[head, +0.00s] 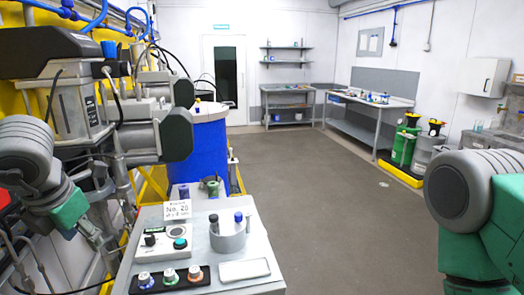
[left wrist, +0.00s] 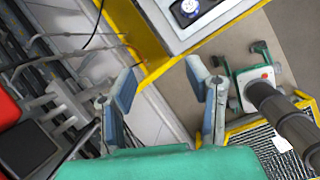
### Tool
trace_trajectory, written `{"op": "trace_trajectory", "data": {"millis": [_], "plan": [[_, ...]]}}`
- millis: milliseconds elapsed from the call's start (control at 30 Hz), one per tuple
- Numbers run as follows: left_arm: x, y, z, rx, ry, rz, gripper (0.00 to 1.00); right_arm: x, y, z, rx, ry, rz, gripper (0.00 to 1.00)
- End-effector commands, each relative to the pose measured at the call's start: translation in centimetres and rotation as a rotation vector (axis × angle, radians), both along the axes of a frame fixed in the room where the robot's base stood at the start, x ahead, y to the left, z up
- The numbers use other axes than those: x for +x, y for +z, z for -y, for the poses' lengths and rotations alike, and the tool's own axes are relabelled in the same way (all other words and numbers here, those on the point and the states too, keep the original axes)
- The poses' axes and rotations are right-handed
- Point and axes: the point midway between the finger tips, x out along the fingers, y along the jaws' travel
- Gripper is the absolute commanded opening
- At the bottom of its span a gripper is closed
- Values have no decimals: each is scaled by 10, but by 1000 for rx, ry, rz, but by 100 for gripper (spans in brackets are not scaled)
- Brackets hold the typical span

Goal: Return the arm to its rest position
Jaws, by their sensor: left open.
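My left arm (head: 28,155) comes in from the left in the head view, with a green link (head: 70,210) near its wrist. My left gripper (head: 112,215) is beside the left edge of the grey bench, partly lost among pipes. In the left wrist view my left gripper (left wrist: 165,82) has its two fingers spread wide, with nothing between them. My right arm (head: 472,200) shows as grey and green links at the right edge of the head view; its gripper is out of view.
The grey bench (head: 262,258) carries a control box (head: 163,242), several knobs (head: 170,277) and a round holder (head: 228,236). A blue drum (head: 205,145) and machinery (head: 120,120) stand behind it. A yellow frame edge (left wrist: 200,45) passes near my left fingers. The middle floor (head: 310,190) is clear.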

Motion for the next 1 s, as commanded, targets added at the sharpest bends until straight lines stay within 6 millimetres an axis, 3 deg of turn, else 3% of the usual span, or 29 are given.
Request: {"op": "trace_trajectory", "data": {"millis": [267,467,567,700,800,1000], "plan": [[-12,-71,-17,275,-331,-84,44,0,0,0,0,0,0,0],[-33,-147,-25,518,-783,-208,44,0,0,0,0,0,0,0],[-59,-200,-21,638,-1157,-293,44,0,0,0,0,0,0,0],[-116,-268,-5,713,-1734,-371,44,0,0,0,0,0,0,0],[-162,-302,9,698,-2092,-376,44,0,0,0,0,0,0,0],[-247,-340,32,580,-2633,-290,44,0,0,0,0,0,0,0]]}}
